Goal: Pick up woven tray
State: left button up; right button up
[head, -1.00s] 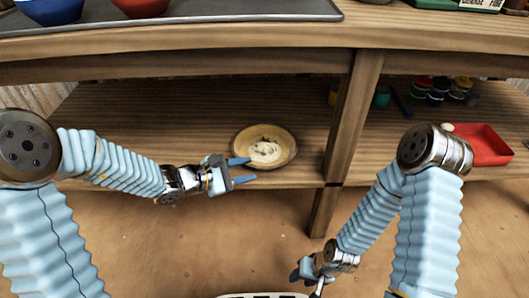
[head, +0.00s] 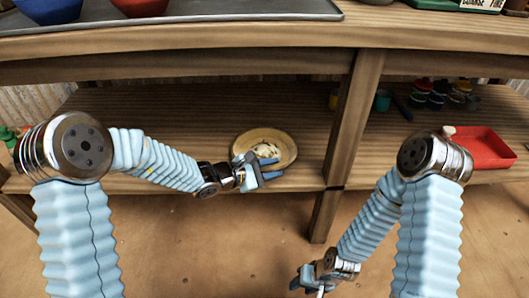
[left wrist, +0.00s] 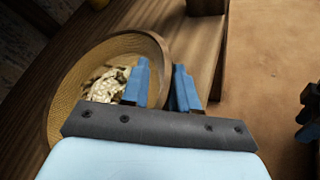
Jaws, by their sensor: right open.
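The woven tray (head: 286,143) is a round, shallow, tan dish with pale, broken-looking pieces (left wrist: 107,85) in it. It stands on the lower shelf, near the front edge. My left gripper (head: 270,168) is at the tray's near right rim. In the left wrist view one finger is over the inside of the tray (left wrist: 75,75) and the other is outside, with the rim between them. The gap is narrow, and I cannot tell whether the fingers press on the rim. My right gripper (head: 308,284) is open and empty, low in front of the shelf.
A wooden post (head: 350,125) stands right of the tray. Beyond it are a red tray (head: 485,150) and several small jars (head: 437,95). The table top (head: 230,35) overhangs the shelf. The shelf left of the woven tray is mostly clear.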

pick_arm(q)
grip_shut()
